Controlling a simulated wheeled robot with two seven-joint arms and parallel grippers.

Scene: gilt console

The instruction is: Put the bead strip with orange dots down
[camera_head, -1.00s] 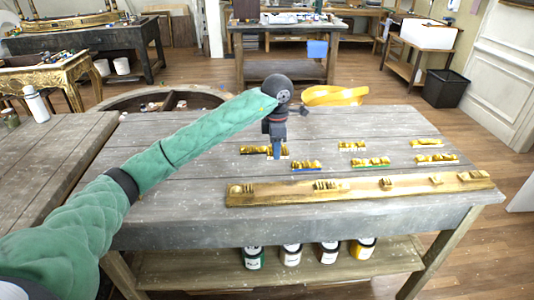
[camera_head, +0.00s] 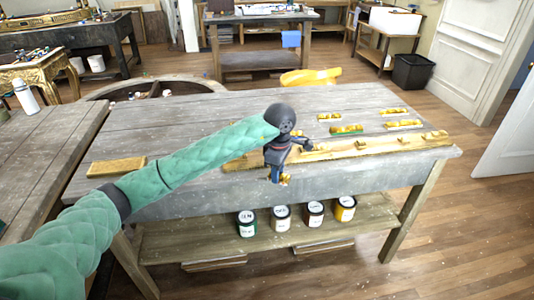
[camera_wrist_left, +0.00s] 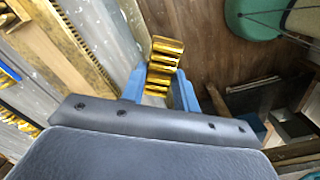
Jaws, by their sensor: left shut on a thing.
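My left gripper (camera_head: 276,178) is shut on a gold bead strip (camera_wrist_left: 160,65), held between its blue fingers in the left wrist view. In the head view the held strip (camera_head: 286,180) shows only as a small gold end, in front of the table's front edge; no orange dots can be made out on it. The worktable (camera_head: 200,120) carries other gold bead strips: one with a green edge (camera_head: 347,129), and others at the back (camera_head: 330,117), the back right (camera_head: 393,112) and the right (camera_head: 403,124). My right gripper is not in view.
A long gilt moulding (camera_head: 380,148) lies along the table's front, partly behind my gripper. A flat gold block (camera_head: 117,167) lies at the front left. A yellow object (camera_head: 310,77) is at the back edge. Several paint cans (camera_head: 281,218) stand on the lower shelf. The table's back left is bare.

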